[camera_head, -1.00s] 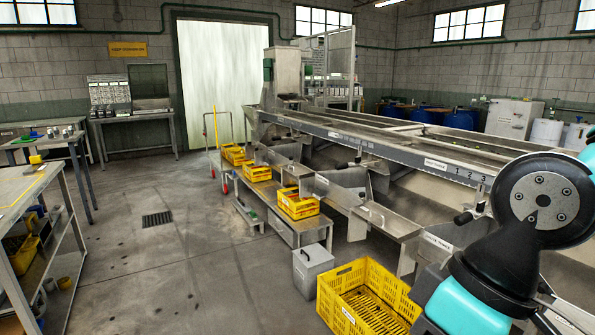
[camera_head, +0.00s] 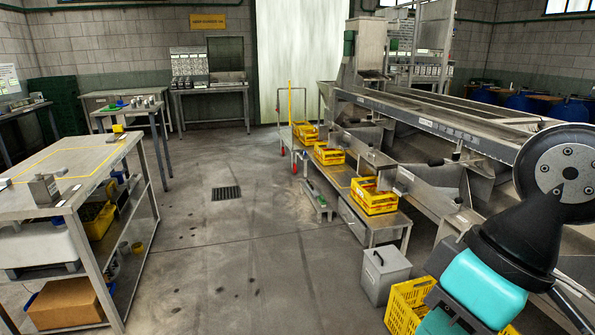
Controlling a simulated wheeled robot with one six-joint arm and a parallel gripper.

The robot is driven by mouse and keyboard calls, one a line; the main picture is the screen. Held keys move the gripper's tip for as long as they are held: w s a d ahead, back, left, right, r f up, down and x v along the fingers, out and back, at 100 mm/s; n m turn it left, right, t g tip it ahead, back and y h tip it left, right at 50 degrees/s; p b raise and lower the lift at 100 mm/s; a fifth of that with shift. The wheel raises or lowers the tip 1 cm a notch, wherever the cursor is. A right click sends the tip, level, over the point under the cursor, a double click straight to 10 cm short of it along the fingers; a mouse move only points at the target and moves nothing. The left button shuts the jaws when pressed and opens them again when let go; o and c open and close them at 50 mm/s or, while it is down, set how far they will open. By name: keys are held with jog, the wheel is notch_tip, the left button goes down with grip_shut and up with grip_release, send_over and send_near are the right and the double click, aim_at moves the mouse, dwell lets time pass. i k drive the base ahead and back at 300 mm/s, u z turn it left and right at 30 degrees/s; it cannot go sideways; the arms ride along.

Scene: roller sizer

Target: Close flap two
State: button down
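The roller sizer (camera_head: 440,125) is a long grey metal machine along the right side, with several sloping chutes on its near side. I cannot tell which flap is flap two; no flap number can be read now. My arm covers the near right part of the machine. My gripper is not in the picture; only my black and teal arm links show at the lower right.
Yellow crates stand along the machine, one on a low metal bench (camera_head: 377,222) and one (camera_head: 408,304) on the floor. A grey lidded bin (camera_head: 385,274) stands between them. A metal worktable (camera_head: 100,165) is at left. The floor between is clear, with a drain grate (camera_head: 226,193).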

aim_at(377, 158)
jog(key=u, duration=0.4)
jog(key=i, duration=4)
jog(key=z, duration=0.9)
jog(key=i, duration=1.6)
jog(key=z, duration=0.45)
